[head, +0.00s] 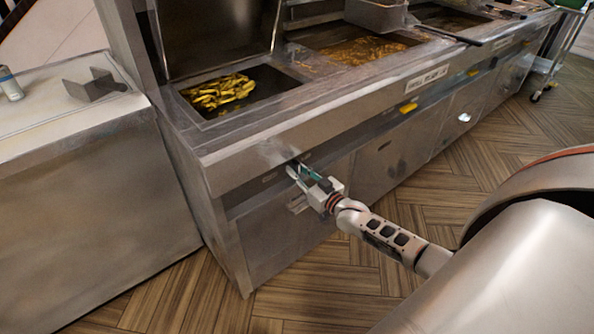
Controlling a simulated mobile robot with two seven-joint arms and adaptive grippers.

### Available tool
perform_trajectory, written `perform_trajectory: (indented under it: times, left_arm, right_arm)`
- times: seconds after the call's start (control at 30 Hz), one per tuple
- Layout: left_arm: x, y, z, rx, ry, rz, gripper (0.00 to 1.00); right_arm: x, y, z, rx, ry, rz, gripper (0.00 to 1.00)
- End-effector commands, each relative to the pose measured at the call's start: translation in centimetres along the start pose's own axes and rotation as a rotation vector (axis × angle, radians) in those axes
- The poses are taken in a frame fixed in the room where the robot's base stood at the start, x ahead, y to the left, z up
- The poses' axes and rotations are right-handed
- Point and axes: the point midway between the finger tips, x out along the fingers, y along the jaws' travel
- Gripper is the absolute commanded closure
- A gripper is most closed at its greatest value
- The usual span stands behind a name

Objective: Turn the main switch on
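My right gripper (296,170) reaches in from the right, to the front panel of the steel frying range (260,137). Its fingertips are at the recessed strip just under the range's front ledge, above a cabinet door. Something small and dark shows at the fingertips, but I cannot tell whether it is the main switch or whether the fingers touch it. The fingers are too small to tell open from shut. No main switch can be clearly made out; it may be hidden by the gripper. My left gripper is not in view.
Fries (218,92) lie in the near fryer well; a second well (362,50) holds brownish oil. A yellow part (408,108) sits on the front panel farther right. A steel counter (75,190) stands at left. The wood floor (340,285) in front is clear.

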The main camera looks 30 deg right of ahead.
Motion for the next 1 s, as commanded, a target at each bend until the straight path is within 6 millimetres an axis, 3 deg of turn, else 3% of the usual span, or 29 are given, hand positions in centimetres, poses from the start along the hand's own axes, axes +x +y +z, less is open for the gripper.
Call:
perform_trajectory:
  times: [0.27, 0.47, 0.67, 1.0]
  left_arm:
    - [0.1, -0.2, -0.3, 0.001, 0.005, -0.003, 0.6]
    - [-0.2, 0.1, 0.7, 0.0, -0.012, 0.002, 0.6]
    - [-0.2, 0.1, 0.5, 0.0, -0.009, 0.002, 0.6]
    - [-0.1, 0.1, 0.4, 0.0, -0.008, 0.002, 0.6]
  right_arm:
    - [0.0, 0.0, 0.0, 0.002, 0.0, 0.0, 0.68]
    - [-0.5, 0.0, 0.1, 0.003, -0.002, 0.001, 0.68]
    - [-3.2, 0.0, 0.2, 0.003, -0.003, 0.0, 0.68]
    - [-9.4, 0.0, 0.1, 0.003, -0.002, 0.0, 0.68]
